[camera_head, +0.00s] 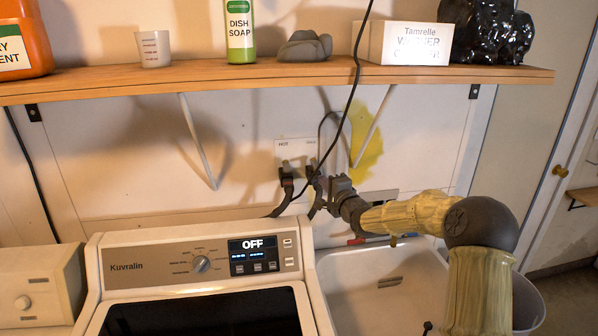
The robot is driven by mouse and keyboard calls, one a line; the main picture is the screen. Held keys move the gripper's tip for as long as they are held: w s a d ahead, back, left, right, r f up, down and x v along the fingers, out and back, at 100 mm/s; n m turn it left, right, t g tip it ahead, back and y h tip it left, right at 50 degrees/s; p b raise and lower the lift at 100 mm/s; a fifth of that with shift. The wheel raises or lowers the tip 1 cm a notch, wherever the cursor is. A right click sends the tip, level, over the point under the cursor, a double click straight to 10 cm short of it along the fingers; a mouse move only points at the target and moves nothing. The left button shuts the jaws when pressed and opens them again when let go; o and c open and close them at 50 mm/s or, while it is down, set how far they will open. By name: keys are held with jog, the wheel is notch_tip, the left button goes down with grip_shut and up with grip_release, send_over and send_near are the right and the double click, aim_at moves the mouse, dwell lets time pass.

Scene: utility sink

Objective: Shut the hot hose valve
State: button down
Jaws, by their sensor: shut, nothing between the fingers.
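The white outlet panel (296,151) on the wall carries a HOT label on its left and a second, blurred label on its right. The dark hot hose valve (286,172) is under the HOT label, with a dark hose running down from it. My gripper (318,183) reaches in from the right and is shut, with its tips beside the panel's lower right. It is just right of the hot valve and overlaps the cold side in the picture. I cannot tell whether it touches a valve. The valve handle's position is too small and dark to read.
A wooden shelf (200,80) with bottles and boxes hangs above, with white brackets. A washing machine (200,262) stands below left. A white sink (375,285) is below my arm. A yellow stain (368,145) marks the wall.

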aim_at(287, 170)
jog(key=w+a+p, duration=0.6)
jog(key=w+a, duration=0.1)
jog(key=shift+w+a, duration=0.2)
jog(key=shift+w, duration=0.15)
jog(key=shift+s+a+f, duration=0.1)
jog(key=shift+a, duration=0.15)
dwell(0.4)
jog(key=shift+s+a+h+b, duration=0.2)
jog(key=shift+h+b, duration=0.1)
jog(key=shift+b, duration=0.3)
jog(key=shift+w+m, duration=0.1)
jog(key=shift+m, duration=0.2)
